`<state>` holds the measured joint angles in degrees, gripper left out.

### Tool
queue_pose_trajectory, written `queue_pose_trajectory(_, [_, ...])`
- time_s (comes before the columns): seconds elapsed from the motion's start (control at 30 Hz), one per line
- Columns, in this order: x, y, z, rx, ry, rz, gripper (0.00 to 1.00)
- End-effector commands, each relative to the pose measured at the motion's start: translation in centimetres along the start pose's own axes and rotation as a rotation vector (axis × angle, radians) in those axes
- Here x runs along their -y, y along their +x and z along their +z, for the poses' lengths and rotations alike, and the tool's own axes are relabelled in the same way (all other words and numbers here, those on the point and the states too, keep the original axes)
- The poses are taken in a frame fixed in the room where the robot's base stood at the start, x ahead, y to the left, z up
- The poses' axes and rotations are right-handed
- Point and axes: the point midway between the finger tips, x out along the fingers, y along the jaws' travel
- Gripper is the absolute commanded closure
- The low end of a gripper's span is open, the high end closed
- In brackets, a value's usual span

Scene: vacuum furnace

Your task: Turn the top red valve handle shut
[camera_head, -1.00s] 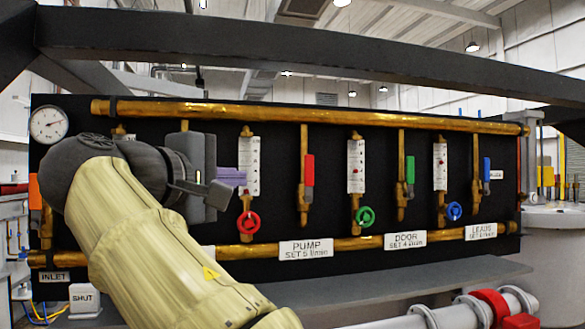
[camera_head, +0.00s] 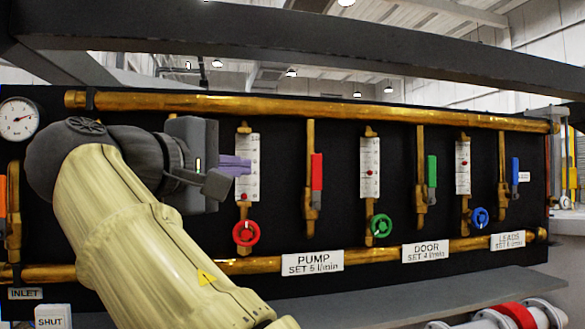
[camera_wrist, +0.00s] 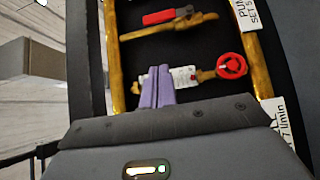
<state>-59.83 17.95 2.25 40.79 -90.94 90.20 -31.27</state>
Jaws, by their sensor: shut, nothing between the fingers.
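The top red valve handle (camera_head: 316,171) is a red lever on a vertical brass pipe of the black panel, lying along that pipe. In the wrist view the red lever (camera_wrist: 172,16) shows near the top edge. Below and left of it in the head view is a round red handwheel (camera_head: 245,233), under a white flow gauge (camera_head: 247,150). My gripper (camera_head: 240,165) has purple fingers, shut and empty, in front of that gauge and left of the red lever, apart from it. The fingers (camera_wrist: 158,86) partly cover the gauge in the wrist view.
Green (camera_head: 432,171) and blue (camera_head: 515,171) levers sit further right, with green and blue handwheels below. Brass pipes run along the panel's top and bottom. A grey ledge (camera_head: 410,296) juts out below. A dark beam (camera_head: 300,55) crosses above.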

Motion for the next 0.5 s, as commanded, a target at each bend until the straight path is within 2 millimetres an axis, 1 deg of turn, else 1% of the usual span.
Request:
queue_pose_trajectory(0.17, [-0.1,1.1,0.1,0.004,0.0,0.001,1.0])
queue_pose_trajectory(0.27, [-0.2,2.4,0.2,0.006,0.0,0.001,1.0])
queue_pose_trajectory(0.5, [-0.3,6.5,0.1,0.005,-0.002,-0.001,1.0])
